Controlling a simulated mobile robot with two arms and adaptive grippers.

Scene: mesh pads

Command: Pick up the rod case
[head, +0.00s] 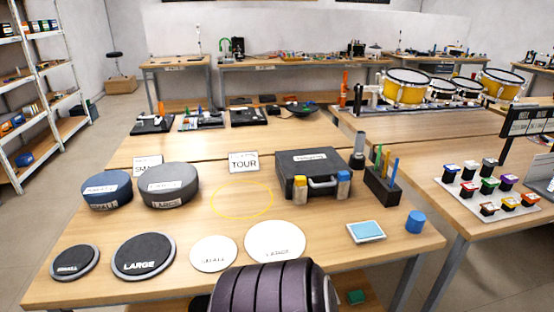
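A black case (311,170) with a grey carry handle at its front and a white label on its lid lies shut on the near wooden table, right of centre. It is the only handled case in view and looks like the rod case, though I cannot read its label.
A yellow ring outline (242,199) marks bare table left of the case, before a TOUR sign (244,162). Two round cases (169,185) stand left. Several round pads (275,242) line the front edge. A black holder with coloured rods (382,186) stands right.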

